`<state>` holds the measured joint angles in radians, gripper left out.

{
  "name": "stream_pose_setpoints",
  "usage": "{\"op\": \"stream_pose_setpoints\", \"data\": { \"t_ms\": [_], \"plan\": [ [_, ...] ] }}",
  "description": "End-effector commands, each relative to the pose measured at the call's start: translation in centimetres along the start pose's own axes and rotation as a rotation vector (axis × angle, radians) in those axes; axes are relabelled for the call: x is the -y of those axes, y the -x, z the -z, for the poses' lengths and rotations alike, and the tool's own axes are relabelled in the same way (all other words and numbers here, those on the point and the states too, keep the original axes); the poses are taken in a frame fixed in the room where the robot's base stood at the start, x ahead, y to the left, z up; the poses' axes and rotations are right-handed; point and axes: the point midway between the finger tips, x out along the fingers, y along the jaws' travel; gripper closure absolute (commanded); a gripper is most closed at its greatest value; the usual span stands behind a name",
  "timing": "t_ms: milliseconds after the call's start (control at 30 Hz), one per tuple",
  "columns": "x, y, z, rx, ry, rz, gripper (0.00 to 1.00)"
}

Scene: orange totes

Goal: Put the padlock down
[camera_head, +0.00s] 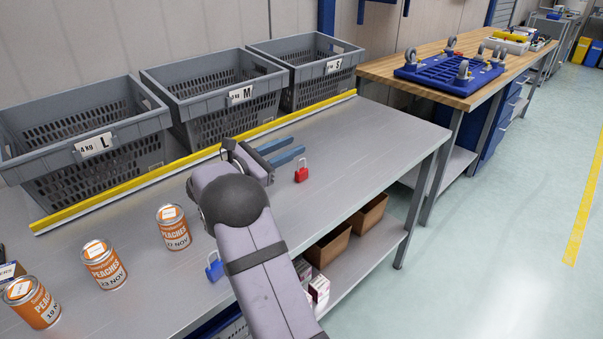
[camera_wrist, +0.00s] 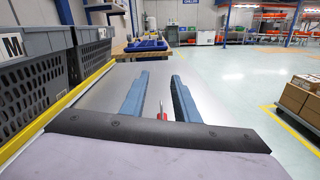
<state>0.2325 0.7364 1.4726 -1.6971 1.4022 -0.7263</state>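A red padlock (camera_head: 301,175) appears to stand upright on the grey metal table (camera_head: 345,140), just in front of my gripper's near finger in the head view. My gripper (camera_head: 298,144) has two blue fingers, held apart and pointing right over the table. In the wrist view the red padlock (camera_wrist: 162,116) shows low between the fingers (camera_wrist: 160,76), with gaps on both sides, so neither finger grips it. Its lower part is hidden there by the gripper's dark edge. A blue padlock (camera_head: 214,268) stands near the table's front edge, left of my arm.
Grey crates marked L (camera_head: 60,128), M (camera_head: 205,93) and S (camera_head: 300,62) stand behind a yellow rail (camera_head: 130,184). Several peach cans, one nearest my arm (camera_head: 173,230), stand at the left. The table's right end is clear. A wooden bench (camera_head: 455,70) stands beyond.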

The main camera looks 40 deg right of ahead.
Motion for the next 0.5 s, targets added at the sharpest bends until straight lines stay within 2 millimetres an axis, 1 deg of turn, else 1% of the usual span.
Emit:
{"op": "stream_pose_setpoints", "data": {
  "t_ms": [100,267,367,500],
  "plan": [
    [0.2,0.0,1.0,0.000,0.002,0.000,0.72],
    [0.2,0.0,1.2,0.000,0.001,0.000,0.72],
    [0.4,0.0,1.8,0.000,0.002,0.000,0.72],
    [0.7,0.0,3.5,-0.001,0.004,0.001,0.72]
  ]
}}
